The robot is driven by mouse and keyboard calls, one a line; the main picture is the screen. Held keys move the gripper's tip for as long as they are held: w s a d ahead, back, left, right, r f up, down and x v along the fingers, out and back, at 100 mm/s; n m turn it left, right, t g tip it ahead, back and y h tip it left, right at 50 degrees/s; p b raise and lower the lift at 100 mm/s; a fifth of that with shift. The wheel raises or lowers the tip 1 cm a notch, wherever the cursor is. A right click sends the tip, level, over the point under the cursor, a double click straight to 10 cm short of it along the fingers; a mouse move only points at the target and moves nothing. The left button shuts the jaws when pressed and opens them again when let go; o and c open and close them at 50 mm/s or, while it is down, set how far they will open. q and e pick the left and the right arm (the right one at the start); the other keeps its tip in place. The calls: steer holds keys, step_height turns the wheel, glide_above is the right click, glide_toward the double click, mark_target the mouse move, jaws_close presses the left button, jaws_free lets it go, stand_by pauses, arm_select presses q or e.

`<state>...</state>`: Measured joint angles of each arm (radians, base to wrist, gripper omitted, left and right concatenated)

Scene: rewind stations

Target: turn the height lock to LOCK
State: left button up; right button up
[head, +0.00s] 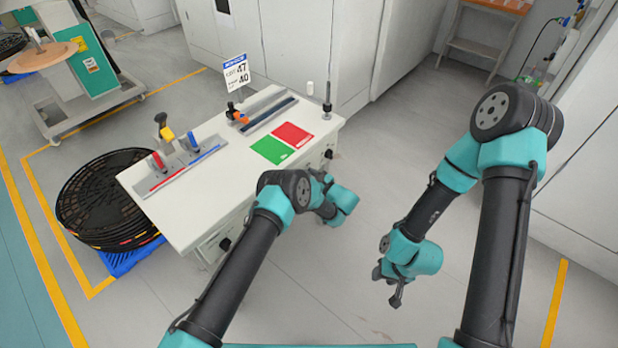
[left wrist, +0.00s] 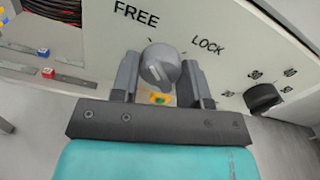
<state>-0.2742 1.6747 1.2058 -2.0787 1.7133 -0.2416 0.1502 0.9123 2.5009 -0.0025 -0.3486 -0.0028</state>
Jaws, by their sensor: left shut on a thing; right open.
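The height lock is a round grey knob (left wrist: 160,66) on a pale panel, with the word FREE above it to the left and LOCK above it to the right in the left wrist view. My left gripper (left wrist: 164,82) has its two fingers on either side of the knob and is shut on it. I cannot tell for certain where the knob points. In the head view my left gripper (head: 326,187) is at the front side of the white cabinet (head: 190,222), and the knob is hidden there. My right gripper (head: 388,290) hangs open and empty over the floor.
A black dial (left wrist: 262,98) sits right of the knob on the same panel. A green and red mat (head: 272,151) and slotted rails lie on the cabinet top. A stack of black reels (head: 108,200) stands left of it. Floor around my right gripper is free.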

arm_select(q)
steer(key=shift+c, duration=0.8)
steer(key=shift+m, duration=0.5)
steer(key=m, duration=0.3)
steer(key=shift+m, duration=0.4)
steer(key=m, duration=1.3)
